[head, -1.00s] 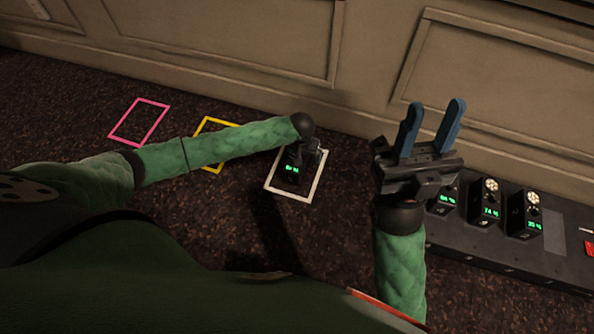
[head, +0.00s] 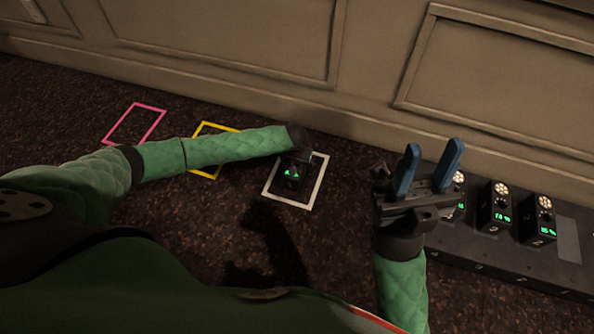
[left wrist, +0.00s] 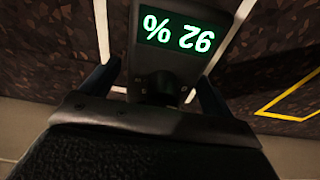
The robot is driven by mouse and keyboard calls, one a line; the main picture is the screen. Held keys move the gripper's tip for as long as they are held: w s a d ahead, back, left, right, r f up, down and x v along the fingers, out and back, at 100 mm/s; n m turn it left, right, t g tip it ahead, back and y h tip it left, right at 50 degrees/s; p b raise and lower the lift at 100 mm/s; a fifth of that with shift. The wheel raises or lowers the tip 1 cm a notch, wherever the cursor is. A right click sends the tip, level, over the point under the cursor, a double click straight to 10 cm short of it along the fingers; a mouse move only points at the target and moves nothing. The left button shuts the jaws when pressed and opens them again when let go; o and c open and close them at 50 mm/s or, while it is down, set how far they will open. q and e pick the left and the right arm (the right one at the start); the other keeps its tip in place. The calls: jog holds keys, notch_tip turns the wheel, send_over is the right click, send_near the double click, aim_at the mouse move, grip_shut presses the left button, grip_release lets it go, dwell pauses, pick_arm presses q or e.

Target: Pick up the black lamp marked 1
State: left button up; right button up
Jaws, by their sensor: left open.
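A black lamp (head: 292,172) with a green display stands inside the white outline (head: 309,203) on the floor. In the left wrist view the lamp (left wrist: 190,12) fills the upper middle, and its display reads 92 %, upside down. No mark 1 can be read on it. My left gripper (head: 297,152) is at this lamp, largely hidden by my own wrist in the head view. In the left wrist view its dark blue fingers (left wrist: 157,86) are open, one on each side of the lamp. My right gripper (head: 431,166) is open and empty, pointing up.
More black lamps (head: 496,207) with green displays stand on a long dark base (head: 570,240) at the right. A yellow outline (head: 205,175) and a pink outline (head: 134,122) on the floor to the left are empty. A panelled wall (head: 220,40) closes the back.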

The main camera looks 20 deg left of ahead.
pick_arm(q)
jog(key=shift+w+f, duration=0.1)
jog(key=shift+f, duration=0.55)
jog(key=c, duration=1.7)
jog(key=shift+r, duration=0.1)
jog(key=shift+c, duration=0.5)
jog(key=shift+r, duration=0.1)
